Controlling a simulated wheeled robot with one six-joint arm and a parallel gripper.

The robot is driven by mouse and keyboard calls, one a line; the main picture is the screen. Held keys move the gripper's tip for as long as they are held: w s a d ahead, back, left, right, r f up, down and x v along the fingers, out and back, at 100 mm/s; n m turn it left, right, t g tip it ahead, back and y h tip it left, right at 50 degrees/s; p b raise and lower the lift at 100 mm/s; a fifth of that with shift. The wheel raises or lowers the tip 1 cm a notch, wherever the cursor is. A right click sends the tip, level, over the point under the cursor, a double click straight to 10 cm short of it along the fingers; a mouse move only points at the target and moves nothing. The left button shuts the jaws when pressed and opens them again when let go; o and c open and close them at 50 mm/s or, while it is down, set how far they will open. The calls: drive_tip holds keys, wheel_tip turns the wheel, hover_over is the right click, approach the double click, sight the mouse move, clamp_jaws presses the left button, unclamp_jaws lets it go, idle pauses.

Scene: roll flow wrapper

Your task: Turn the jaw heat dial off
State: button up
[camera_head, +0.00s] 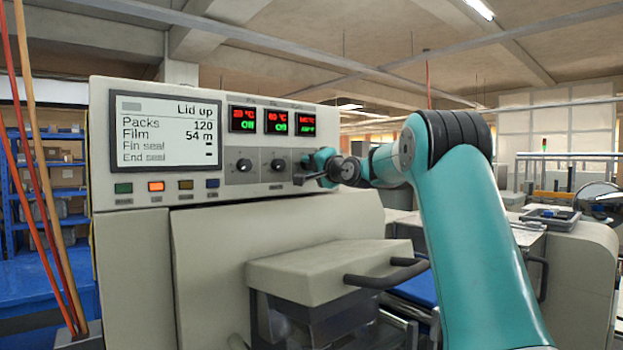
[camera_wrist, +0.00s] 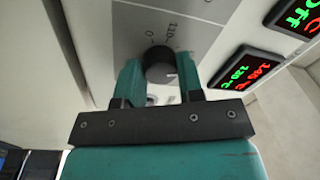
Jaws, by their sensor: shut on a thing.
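The jaw heat dial (camera_wrist: 159,65) is a dark round knob on the grey panel in the wrist view. My gripper (camera_wrist: 160,78) is shut on it, with one teal finger on each side. Small print, including a 0, shows on the panel beside the knob. In the head view my gripper (camera_head: 305,171) is at the right end of the dial row and hides this dial. The right-hand display (camera_head: 307,121) above has a red line over a green line. It also shows in the wrist view (camera_wrist: 245,70), with a number on both lines.
Two other dials, left (camera_head: 244,165) and middle (camera_head: 278,165), sit left of my gripper. A status screen (camera_head: 168,133) reads "Lid up". Coloured buttons (camera_head: 156,186) line the panel's lower left. A cover with a dark handle (camera_head: 385,276) juts out below my arm.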

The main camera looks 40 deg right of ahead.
drive_tip(key=n+b, duration=0.2)
drive_tip(key=n, duration=0.1)
drive_tip(key=n+b, duration=0.1)
drive_tip(key=n, duration=0.1)
drive_tip(key=shift+d+f+y, duration=0.1)
drive_tip(key=shift+f+y, duration=0.15)
drive_tip(key=shift+y, duration=0.05)
drive_tip(key=n+b, duration=0.3)
drive_tip(key=n, duration=0.5)
drive_tip(key=n+g+y+b, duration=0.1)
drive_tip(key=n+b, duration=0.2)
drive_tip(key=n, duration=0.6)
drive_tip(key=shift+d+r, duration=0.2)
drive_tip(key=shift+n, duration=0.3)
drive_tip(key=o, duration=0.9)
drive_tip(key=shift+s, duration=0.1)
